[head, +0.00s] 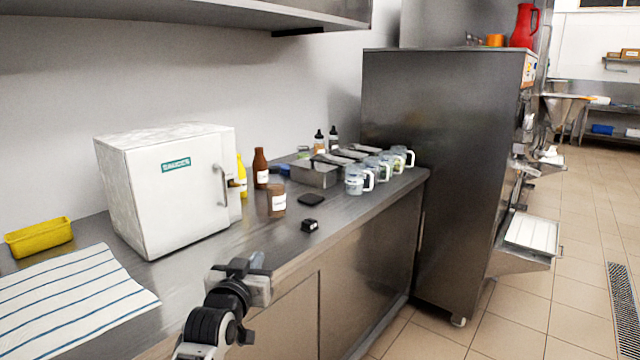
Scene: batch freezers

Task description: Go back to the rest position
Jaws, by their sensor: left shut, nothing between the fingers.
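My left gripper (258,262) is at the lower middle of the head view, in front of the counter's front edge. It is shut with nothing between its fingers. My left arm comes up from the bottom edge of the view. It holds no object and appears apart from the things on the counter. My right gripper is out of view.
A white box labelled SAUCES (170,190) stands on the steel counter (190,265). A striped cloth (70,300) and a yellow tray (39,237) lie left. Bottles, steel pans and several jars (354,181) stand right, before a tall steel machine (440,150). Tiled floor (520,310) is open at right.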

